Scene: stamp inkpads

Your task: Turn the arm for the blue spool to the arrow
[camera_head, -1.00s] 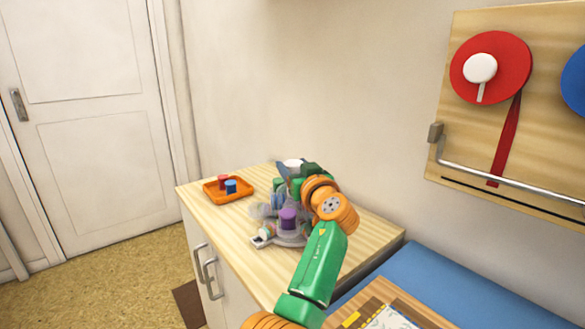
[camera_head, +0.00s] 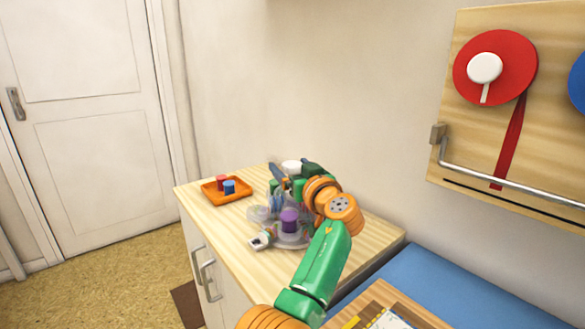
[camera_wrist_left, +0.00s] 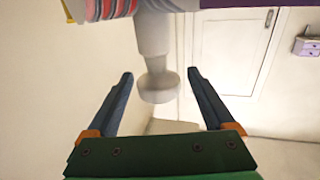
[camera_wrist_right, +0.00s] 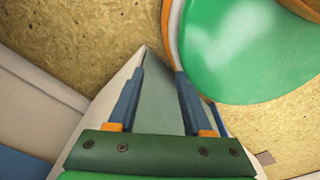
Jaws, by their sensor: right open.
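A grey carousel-like stand (camera_head: 290,238) with several arms stands on the cabinet top. It carries a purple spool (camera_head: 289,220) at the front and a blue disc-like part (camera_head: 277,200) further back. Which arm belongs to the blue spool, and any arrow, I cannot make out. My left gripper (camera_head: 288,174) is at the back of the stand, partly hidden by my own wrist. In the left wrist view it is open (camera_wrist_left: 160,75), with a pale knobbed post (camera_wrist_left: 158,88) between the fingertips; contact is unclear. My right gripper (camera_wrist_right: 161,75) is open and empty in the right wrist view.
An orange tray (camera_head: 210,197) with a small red and a small blue cylinder stands at the back left of the wooden cabinet top (camera_head: 215,222). A wall board (camera_head: 463,140) with red and blue discs and a metal bar is at right. A blue surface (camera_head: 440,290) lies below.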

